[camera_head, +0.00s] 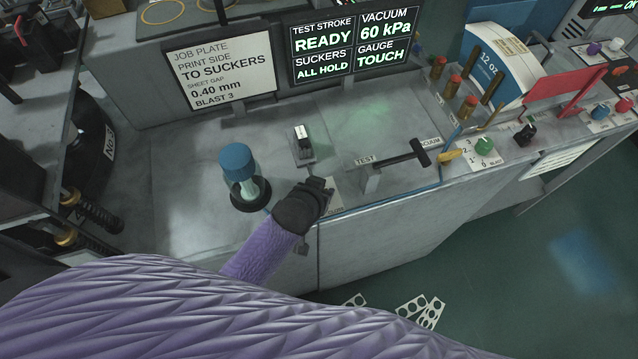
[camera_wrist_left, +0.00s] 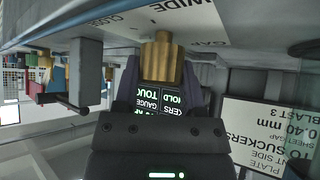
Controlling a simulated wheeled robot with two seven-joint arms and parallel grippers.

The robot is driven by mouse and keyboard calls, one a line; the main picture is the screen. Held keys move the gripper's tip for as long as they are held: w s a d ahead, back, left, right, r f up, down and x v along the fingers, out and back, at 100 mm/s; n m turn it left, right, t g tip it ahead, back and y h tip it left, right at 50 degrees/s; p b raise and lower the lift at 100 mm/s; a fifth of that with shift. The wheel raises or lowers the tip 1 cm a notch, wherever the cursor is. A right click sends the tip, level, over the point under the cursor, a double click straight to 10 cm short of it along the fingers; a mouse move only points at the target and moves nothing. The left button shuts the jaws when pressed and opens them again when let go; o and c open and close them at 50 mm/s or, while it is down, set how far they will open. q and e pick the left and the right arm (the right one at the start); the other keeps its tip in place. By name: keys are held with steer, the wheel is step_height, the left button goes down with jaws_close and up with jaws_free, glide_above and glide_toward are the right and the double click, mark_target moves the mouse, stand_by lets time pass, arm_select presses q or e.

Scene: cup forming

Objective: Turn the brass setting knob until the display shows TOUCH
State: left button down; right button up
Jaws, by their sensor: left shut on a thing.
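The display (camera_head: 350,45) at the back of the bench reads GAUGE TOUCH in its lower right panel, with VACUUM 60 kPa above it. Its other panels read TEST STROKE READY and SUCKERS ALL HOLD. My left gripper (camera_head: 318,187) is over the front part of the bench. In the left wrist view, the brass setting knob (camera_wrist_left: 162,60) is between the fingers of my left gripper (camera_wrist_left: 160,92), which is shut on it. Labels with CLOSE and WIDE show beside the knob. In the head view the gripper hides the knob. My right gripper is not in view.
A blue-capped cylinder (camera_head: 238,163) stands left of my gripper. A small black-and-white switch (camera_head: 303,140) is just behind it. The black TEST lever (camera_head: 400,157) is to the right. A job plate sign (camera_head: 222,70) reads sheet gap 0.40 mm, BLAST 3.

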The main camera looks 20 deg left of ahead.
arm_select(q)
steer(key=shift+n, duration=0.3)
steer(key=shift+c, duration=0.9)
jaws_free()
steer(key=p+v, duration=0.3)
steer(key=v, duration=0.7)
steer(key=shift+d, duration=0.15)
